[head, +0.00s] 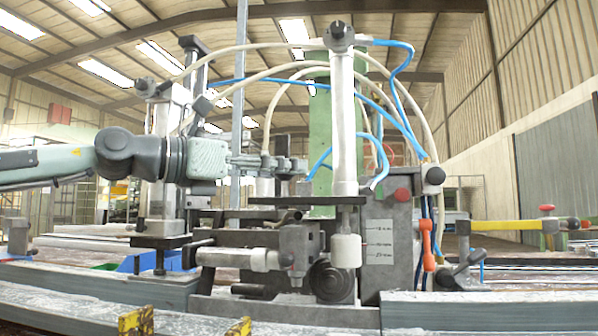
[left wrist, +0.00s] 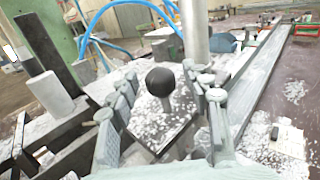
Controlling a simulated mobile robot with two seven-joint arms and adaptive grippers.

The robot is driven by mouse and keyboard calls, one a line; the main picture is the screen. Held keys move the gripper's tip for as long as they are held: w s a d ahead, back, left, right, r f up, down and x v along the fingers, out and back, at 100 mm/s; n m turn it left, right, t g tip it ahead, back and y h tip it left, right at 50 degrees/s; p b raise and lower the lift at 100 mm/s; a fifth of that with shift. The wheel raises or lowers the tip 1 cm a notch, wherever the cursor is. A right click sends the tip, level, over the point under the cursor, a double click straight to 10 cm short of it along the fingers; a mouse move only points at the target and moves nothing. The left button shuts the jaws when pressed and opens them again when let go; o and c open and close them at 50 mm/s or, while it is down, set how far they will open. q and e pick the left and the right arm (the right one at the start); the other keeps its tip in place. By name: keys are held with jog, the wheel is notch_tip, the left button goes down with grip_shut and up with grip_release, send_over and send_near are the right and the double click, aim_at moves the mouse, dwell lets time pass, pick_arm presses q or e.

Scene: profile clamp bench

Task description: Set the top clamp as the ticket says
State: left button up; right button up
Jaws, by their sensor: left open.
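The top clamp (head: 343,120) is an upright white cylinder with a black knob on top and a white pad (head: 345,250) below. A white label (head: 378,242) with several short printed lines and a red mark is on the grey housing beside it; its text is too small to read surely. My left gripper (head: 292,165) comes in from the left and is open, apart from the cylinder. In the left wrist view a black ball knob (left wrist: 160,82) shows between its spread fingers, not gripped. I cannot tell which head-view knob this is. My right gripper is out of view.
Blue and cream hoses (head: 395,85) loop around the cylinder. A red button (head: 402,194), a black knob (head: 435,176) and an orange lever (head: 427,240) are on the right. A horizontal clamp (head: 250,260) sits low at left. A printed pale sheet (left wrist: 287,140) lies at right.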

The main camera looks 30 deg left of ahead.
pick_arm(q)
jog(key=shift+w+d, duration=0.3)
jog(key=shift+w, duration=0.15)
jog(key=shift+r, duration=0.1)
jog(key=shift+c, duration=0.2)
grip_shut()
